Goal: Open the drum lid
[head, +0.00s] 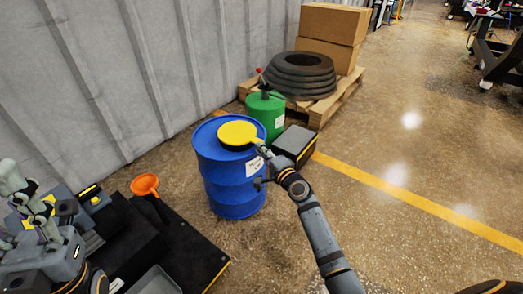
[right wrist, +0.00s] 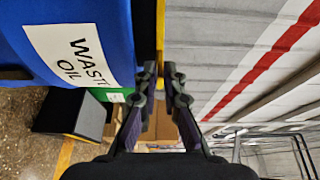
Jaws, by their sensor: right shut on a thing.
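The blue drum (head: 232,185) stands upright on the floor in the head view, with a white label on its side. Its yellow round lid (head: 237,132) is over the drum's top, towards the right of it, with blue top showing at the left. My right gripper (head: 259,146) is shut on the lid's near right edge. In the right wrist view the fingertips of my right gripper (right wrist: 157,75) meet at the yellow lid (right wrist: 160,32), seen edge-on. The blue drum (right wrist: 105,20) is left of it, a dark strip between. I cannot tell how far the lid is raised.
A green can (head: 266,113) and a dark box (head: 296,142) stand close behind and right of the drum. A pallet (head: 330,106) holds black rings and cartons. An orange funnel (head: 145,185) is at the left.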

